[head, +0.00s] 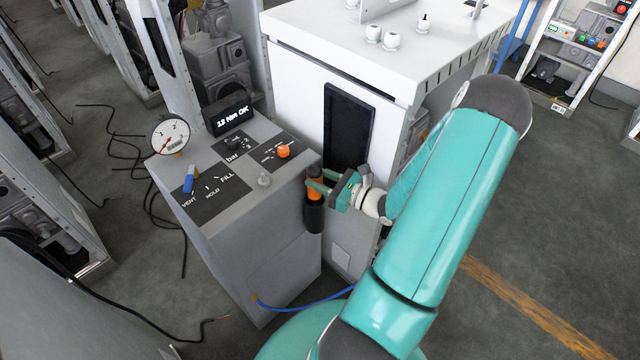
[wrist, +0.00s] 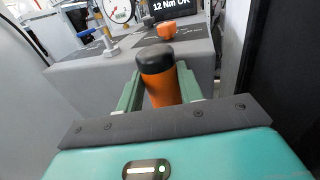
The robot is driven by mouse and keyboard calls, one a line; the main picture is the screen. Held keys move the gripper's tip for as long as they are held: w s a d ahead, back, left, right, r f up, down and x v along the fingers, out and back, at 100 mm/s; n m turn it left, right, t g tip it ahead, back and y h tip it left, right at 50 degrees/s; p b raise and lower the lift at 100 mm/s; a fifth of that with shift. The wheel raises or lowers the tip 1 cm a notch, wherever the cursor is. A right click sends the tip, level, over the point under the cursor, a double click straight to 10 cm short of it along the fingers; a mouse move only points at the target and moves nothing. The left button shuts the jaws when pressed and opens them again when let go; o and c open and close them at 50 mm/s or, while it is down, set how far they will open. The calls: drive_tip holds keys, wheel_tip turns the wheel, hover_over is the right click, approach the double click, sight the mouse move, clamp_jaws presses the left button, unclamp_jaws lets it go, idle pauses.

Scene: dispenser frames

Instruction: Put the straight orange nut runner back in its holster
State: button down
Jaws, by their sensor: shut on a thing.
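The orange nut runner (head: 315,188) has a black cap at its top and stands upright at the right side of the grey console. Its lower part is in a black holster (head: 313,217) on the console's side. My gripper (head: 318,183) is shut on the orange body, one finger on each side. In the wrist view the nut runner (wrist: 163,80) stands between the green fingers of my gripper (wrist: 160,88), its black cap above them. How deep it sits in the holster cannot be told.
The grey console (head: 225,240) carries a pressure gauge (head: 170,134), a display reading "12 Nm OK" (head: 232,116), a blue lever (head: 189,180) and an orange knob (head: 283,152). A white cabinet (head: 300,75) with a black panel (head: 347,125) stands close behind my gripper. A blue hose (head: 305,302) runs low in front.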

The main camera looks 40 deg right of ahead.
sight(315, 198)
drive_tip(key=shift+f, duration=1.15)
drive_tip(key=c, duration=0.9)
unclamp_jaws()
